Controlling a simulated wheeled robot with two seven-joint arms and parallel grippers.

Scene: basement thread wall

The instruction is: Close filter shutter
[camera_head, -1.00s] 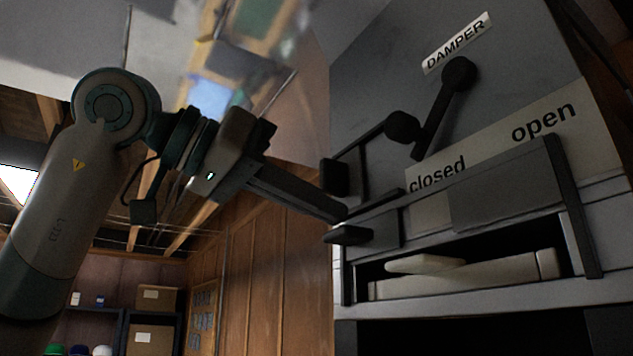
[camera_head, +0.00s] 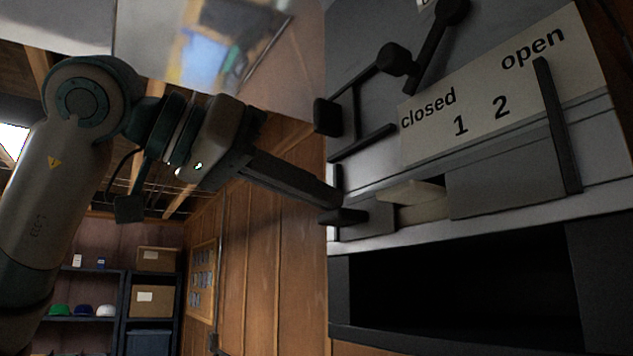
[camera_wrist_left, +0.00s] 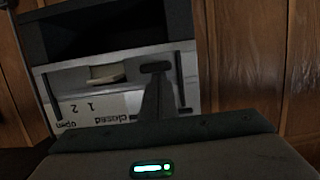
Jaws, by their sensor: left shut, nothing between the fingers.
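The filter shutter (camera_head: 505,178) is a grey plate on the cabinet front, below the label plate and between dark side rails. It lies over the filter slot. A pale filter part (camera_head: 412,193) shows in a gap left of the plate's middle, and also in the wrist view (camera_wrist_left: 107,75). My left gripper (camera_head: 343,212) is shut and empty, its tips at the shutter's left end. Whether they touch it is unclear. In the left wrist view the scene is upside down and the shut fingers (camera_wrist_left: 157,80) reach toward the shutter. My right gripper is not in view.
The label plate (camera_head: 485,92) reads closed, 1, 2, open. The black damper lever (camera_head: 425,55) sticks out above it. A dark opening (camera_head: 455,295) lies below the slot. Shelves with boxes (camera_head: 152,300) stand at the lower left, beside a wood wall (camera_head: 265,265).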

